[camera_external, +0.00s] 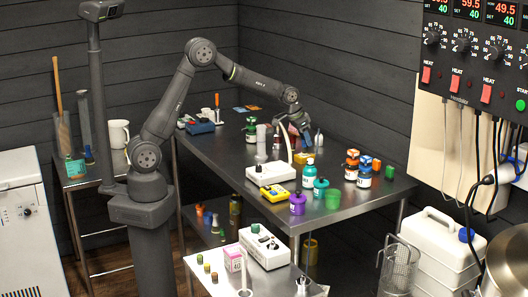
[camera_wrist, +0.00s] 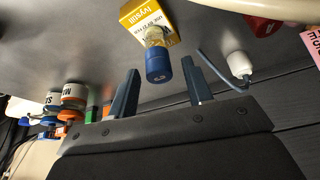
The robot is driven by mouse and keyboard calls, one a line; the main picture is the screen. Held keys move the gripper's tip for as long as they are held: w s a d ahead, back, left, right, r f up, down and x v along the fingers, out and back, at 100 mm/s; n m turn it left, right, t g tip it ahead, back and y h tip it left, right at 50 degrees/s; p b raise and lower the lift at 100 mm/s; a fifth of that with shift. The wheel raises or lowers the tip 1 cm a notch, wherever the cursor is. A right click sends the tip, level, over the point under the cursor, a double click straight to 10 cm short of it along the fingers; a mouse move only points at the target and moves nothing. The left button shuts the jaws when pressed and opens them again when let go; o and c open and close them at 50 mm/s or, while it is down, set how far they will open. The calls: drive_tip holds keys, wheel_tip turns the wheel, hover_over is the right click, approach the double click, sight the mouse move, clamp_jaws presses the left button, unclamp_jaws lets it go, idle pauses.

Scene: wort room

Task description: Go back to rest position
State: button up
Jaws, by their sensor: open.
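My gripper (camera_external: 303,138) is over the back right part of the dark metal table (camera_external: 225,158), with my arm reaching out to the right. In the wrist view its two dark fingers (camera_wrist: 160,66) stand apart with a clear gap. A small bottle with a blue cap (camera_wrist: 158,62) shows beyond and between the fingertips, in front of a yellow box (camera_wrist: 150,14). I cannot tell whether the fingers touch the bottle, but they do not close on it. No object appears held. The area around my gripper in the external view is small and partly hidden.
Teal bottles (camera_external: 308,172), orange-capped bottles (camera_external: 351,162), a purple jar (camera_external: 297,204) and a white device (camera_external: 271,175) crowd the table's right and front. A white-capped bottle (camera_wrist: 239,64) stands right of the fingers. The table's left middle is mostly clear. Dark walls stand behind.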

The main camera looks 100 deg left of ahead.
drive_tip(key=shift+f, duration=1.05)
drive_tip(key=v, duration=1.1)
drive_tip(key=x, duration=1.1)
drive_tip(key=shift+f, duration=0.25)
wheel_tip(320, 180, up, 5)
drive_tip(key=shift+f, duration=0.2)
drive_tip(key=w+d+r, duration=0.1)
drive_tip(key=d+r, duration=0.6)
drive_tip(key=d, duration=0.5)
drive_tip(key=a+n, duration=0.1)
drive_tip(key=a, duration=0.3)
drive_tip(key=a+n, duration=0.1)
drive_tip(key=a, duration=0.3)
drive_tip(key=a+n+g, duration=0.1)
drive_tip(key=a, duration=0.3)
drive_tip(key=shift+w+a+f+y, duration=0.15)
drive_tip(key=shift+a+f+y, duration=0.05)
drive_tip(key=shift+y, duration=0.2)
drive_tip(key=s+a+f+n+g, duration=0.1)
drive_tip(key=s+a+n, duration=0.2)
drive_tip(key=a, duration=0.7)
drive_tip(key=s+a+f+n+g, duration=0.1)
drive_tip(key=s+a+n, duration=0.1)
drive_tip(key=s+a, duration=0.5)
drive_tip(key=s+a+f+n+g+y, duration=0.1)
drive_tip(key=s+a, duration=0.4)
drive_tip(key=a, duration=0.9)
drive_tip(key=f+n, duration=0.1)
drive_tip(key=n, duration=0.1)
drive_tip(key=shift+n, duration=0.3)
